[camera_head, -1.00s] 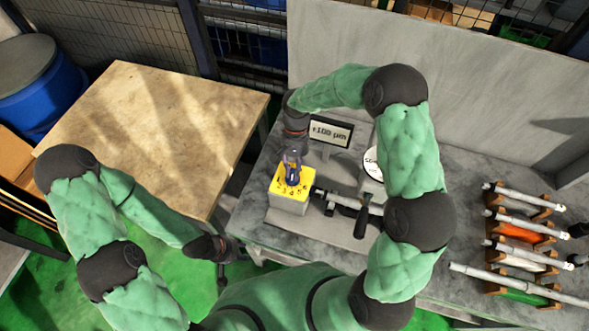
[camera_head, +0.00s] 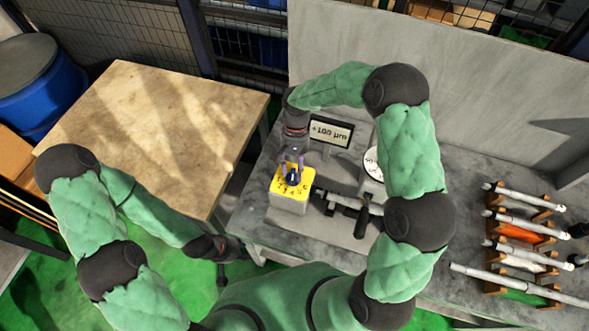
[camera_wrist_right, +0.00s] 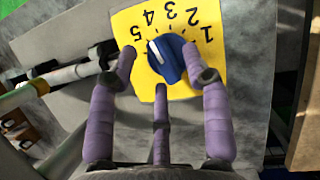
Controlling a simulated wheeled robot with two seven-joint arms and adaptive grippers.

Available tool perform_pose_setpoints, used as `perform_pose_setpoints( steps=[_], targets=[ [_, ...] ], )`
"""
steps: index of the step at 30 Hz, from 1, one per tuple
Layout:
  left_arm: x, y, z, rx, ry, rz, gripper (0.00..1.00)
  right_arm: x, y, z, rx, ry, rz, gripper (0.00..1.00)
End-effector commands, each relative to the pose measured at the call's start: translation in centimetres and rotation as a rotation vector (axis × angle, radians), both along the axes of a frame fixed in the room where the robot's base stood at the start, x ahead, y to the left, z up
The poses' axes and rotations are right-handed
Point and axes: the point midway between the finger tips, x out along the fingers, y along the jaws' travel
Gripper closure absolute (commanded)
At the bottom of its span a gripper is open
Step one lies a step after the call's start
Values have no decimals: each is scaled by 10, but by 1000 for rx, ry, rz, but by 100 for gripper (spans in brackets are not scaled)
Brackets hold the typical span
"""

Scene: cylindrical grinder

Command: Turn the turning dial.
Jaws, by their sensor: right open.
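The turning dial (camera_wrist_right: 168,58) is a blue knob with a white mark, on a yellow plate (camera_wrist_right: 135,25) numbered 1 to 5. In the head view the dial (camera_head: 293,178) sits on top of a small box (camera_head: 288,203) on the grey table. In the right wrist view the white mark points up and left, towards the 4 and 5. My right gripper (camera_head: 292,166) is over the dial. In the wrist view its purple fingers (camera_wrist_right: 166,68) are apart on either side of the knob, with a gap to it. My left gripper (camera_head: 226,250) hangs low at the left; its fingers are too small to read.
A display reading "+100 µm" (camera_head: 331,131) stands behind the box. A round gauge (camera_head: 372,163) and a spindle with a black handle (camera_head: 362,220) are to its right. Several rods lie on a rack (camera_head: 520,235) farther right. A wooden table (camera_head: 150,130) is at the left.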

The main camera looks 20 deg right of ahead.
Motion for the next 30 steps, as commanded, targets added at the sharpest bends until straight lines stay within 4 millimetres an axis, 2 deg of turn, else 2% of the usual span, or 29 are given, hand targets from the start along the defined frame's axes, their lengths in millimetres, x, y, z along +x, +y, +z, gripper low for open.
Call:
perform_pose_setpoints(
  steps=[15, 21, 30],
  targets=[
    [0, 0, 0, 0, 0, 0, 60, 34, -11, 85, 1, -5, 0, 51],
    [0, 0, 0, 0, 0, 0, 60, 41, -13, 102, 1, -2, 1, 51],
    [0, 0, 0, 0, 0, 0, 60, 42, -14, 105, 1, -1, 1, 51]
  ],
)
